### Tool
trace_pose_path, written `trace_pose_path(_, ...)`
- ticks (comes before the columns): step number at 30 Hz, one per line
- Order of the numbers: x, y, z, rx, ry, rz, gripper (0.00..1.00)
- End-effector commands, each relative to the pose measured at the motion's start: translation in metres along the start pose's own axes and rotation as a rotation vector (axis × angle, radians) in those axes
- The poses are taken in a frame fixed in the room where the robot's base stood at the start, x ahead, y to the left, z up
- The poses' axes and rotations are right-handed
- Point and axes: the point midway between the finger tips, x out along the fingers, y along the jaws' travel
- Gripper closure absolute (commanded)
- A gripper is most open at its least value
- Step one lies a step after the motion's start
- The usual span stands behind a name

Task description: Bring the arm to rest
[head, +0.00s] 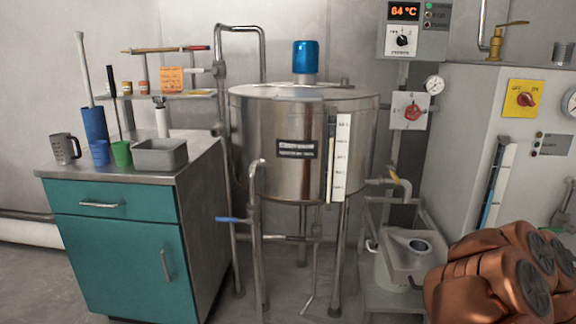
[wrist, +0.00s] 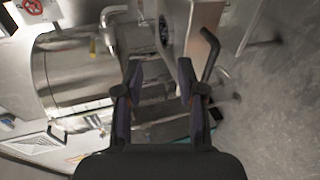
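My gripper (wrist: 160,78) shows in the wrist view with its two dark fingers spread apart. The gap between them holds nothing that I can see. My copper-coloured arm is folded at the lower right of the head view; the gripper itself does not show there. Beyond the fingers in the wrist view are a shiny steel cylinder (wrist: 75,75) at left, a flat-sided metal housing (wrist: 192,30) at top centre and a dark bent handle (wrist: 209,55) on the right. I cannot tell their exact distance from the fingers.
A steel tank (head: 270,120) with a blue motor (head: 305,58) stands mid-room on legs. A teal cabinet (head: 110,240) at left bears cups and a grey tray (head: 160,155). A pale machine (head: 460,130) stands at right behind my arm. Bare floor shows at bottom centre.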

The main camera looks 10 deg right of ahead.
Motion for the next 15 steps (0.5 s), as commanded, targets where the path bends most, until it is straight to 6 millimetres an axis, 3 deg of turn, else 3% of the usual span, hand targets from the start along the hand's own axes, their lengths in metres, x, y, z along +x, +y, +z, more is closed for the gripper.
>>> trace_pose_path(1, -0.002, 0.034, 0.000, -0.001, -0.041, -0.007, 0.61)
trace_pose_path(3, -0.003, 0.061, 0.005, 0.015, -0.113, -0.017, 0.61)
trace_pose_path(9, -0.016, 0.133, 0.011, 0.106, -0.308, -0.032, 0.61)
trace_pose_path(15, -0.042, 0.193, 0.001, 0.259, -0.473, -0.037, 0.61)
